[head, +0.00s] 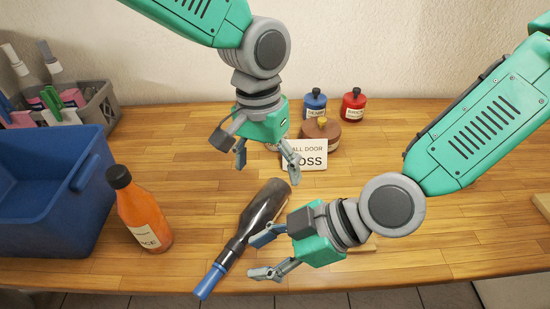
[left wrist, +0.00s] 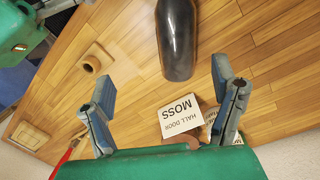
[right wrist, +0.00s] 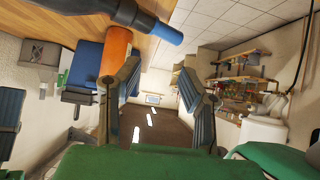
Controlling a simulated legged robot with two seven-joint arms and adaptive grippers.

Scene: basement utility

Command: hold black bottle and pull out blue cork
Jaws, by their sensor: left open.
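The black bottle (head: 264,212) lies on its side on the wooden table, its neck toward the front edge. The blue cork (head: 210,281) sits in its mouth, near that edge. My left gripper (head: 267,172) is open and empty above the bottle's base end. In the left wrist view the rounded base (left wrist: 178,45) lies beyond the fingers. My right gripper (head: 256,256) is open and empty, just right of the neck. In the right wrist view the dark neck (right wrist: 105,10) and the cork (right wrist: 158,28) show at the top, apart from the fingers.
An orange sauce bottle (head: 144,214) stands to the left, beside a blue bin (head: 60,195). A grey caddy (head: 98,112) is behind. A white label card (head: 306,155), a brown jar (head: 321,134), a blue pot (head: 314,106) and a red pot (head: 353,107) stand behind.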

